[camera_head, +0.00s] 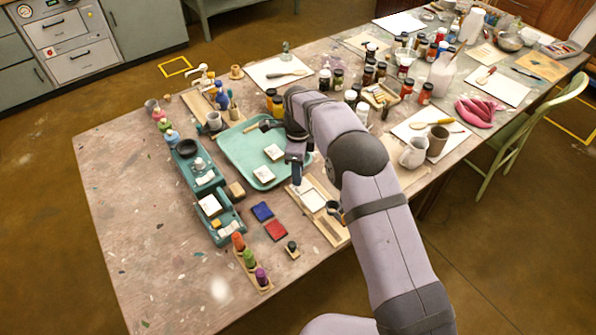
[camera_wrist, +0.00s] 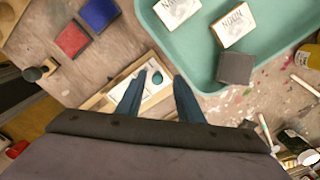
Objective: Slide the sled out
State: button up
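The sled appears to be the white plate (camera_head: 312,200) set in a wooden frame (camera_head: 330,230) on the table, just right of the teal tray. In the wrist view the white plate (camera_wrist: 148,90) lies in its pale wooden frame (camera_wrist: 103,97), with a round teal spot or knob (camera_wrist: 157,78) near its far end. My gripper (camera_head: 297,180) is over the frame's far end. In the wrist view my gripper (camera_wrist: 160,77) has its two dark fingers apart, with the teal spot between their tips. I cannot tell whether they touch anything. The fingers hide part of the plate.
The teal tray (camera_head: 240,143) holds white labelled blocks (camera_head: 264,173) beside my gripper. Blue (camera_head: 262,211) and red (camera_head: 276,230) pads lie left of the frame. A small dark cup (camera_head: 333,207) is at the frame's right edge. The table's near left is mostly clear.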

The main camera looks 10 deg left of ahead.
jog(key=shift+r+b, duration=0.6)
jog(key=shift+r, duration=2.75)
jog(key=shift+d+r, duration=0.1)
jog(key=shift+d, duration=0.1)
jog(key=s+d+r+n+p, duration=0.1)
jog(key=s+d+r+n, duration=0.2)
jog(key=s+d+n, duration=0.35)
jog(key=s+d+r+n+p, duration=0.1)
jog(key=s+d+r+n, duration=0.2)
jog(key=d, duration=0.7)
jog(key=s+d+f+n, duration=0.1)
jog(key=s+d+n, duration=0.1)
jog(key=s, duration=0.4)
jog(key=s+d+f+n, duration=0.1)
jog(key=s+d+n, duration=0.2)
jog(key=s, duration=0.3)
jog(key=s+d+f+n+p, duration=0.1)
jog(key=s+d+n, duration=0.2)
jog(key=s, duration=0.4)
jog(key=shift+d, duration=0.2)
jog(key=shift+n, duration=0.25)
